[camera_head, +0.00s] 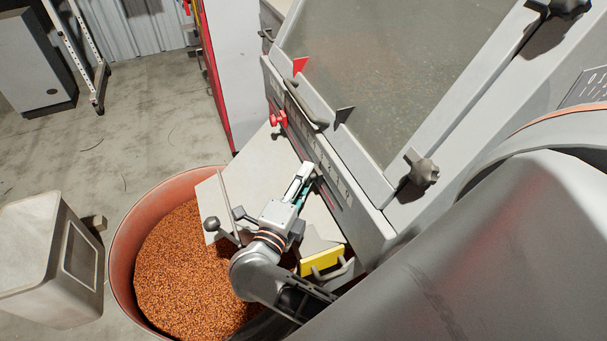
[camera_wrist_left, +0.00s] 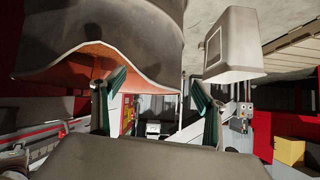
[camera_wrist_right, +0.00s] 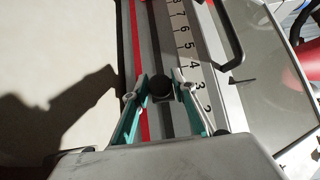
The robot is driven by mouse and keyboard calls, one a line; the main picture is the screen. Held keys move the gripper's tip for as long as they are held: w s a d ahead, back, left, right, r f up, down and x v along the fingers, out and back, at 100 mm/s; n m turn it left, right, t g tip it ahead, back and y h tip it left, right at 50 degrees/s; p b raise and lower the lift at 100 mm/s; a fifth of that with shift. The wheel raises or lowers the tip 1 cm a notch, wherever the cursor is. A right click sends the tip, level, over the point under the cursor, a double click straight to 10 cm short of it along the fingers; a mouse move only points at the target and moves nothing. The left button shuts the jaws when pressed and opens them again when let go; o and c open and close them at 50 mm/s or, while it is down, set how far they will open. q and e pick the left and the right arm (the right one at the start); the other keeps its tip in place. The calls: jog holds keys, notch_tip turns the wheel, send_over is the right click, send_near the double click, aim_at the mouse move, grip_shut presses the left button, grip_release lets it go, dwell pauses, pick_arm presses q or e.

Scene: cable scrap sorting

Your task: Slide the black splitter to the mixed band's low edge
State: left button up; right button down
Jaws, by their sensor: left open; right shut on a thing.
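In the right wrist view, my right gripper (camera_wrist_right: 160,88) is shut on the round black knob (camera_wrist_right: 161,86) of the black splitter, over a slotted rail beside a number scale (camera_wrist_right: 188,60). In the head view my right gripper (camera_head: 308,176) reaches the rail and hides the knob. A black triangular flag (camera_head: 343,114) stands at the deck's lower edge and also shows in the right wrist view (camera_wrist_right: 242,80). My left gripper (camera_wrist_left: 158,95) is open and empty in the left wrist view. I cannot make out the mixed band.
A red knob (camera_head: 278,119) and red flag (camera_head: 300,64) sit farther up the rail. A tub of copper granules (camera_head: 122,250) stands below the pale chute plate (camera_head: 255,165). A yellow block (camera_head: 321,260) and a dark handle (camera_head: 308,108) are near the rail.

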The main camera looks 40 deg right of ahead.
jog(key=c, duration=1.8)
grip_release()
jog(key=shift+o, duration=0.2)
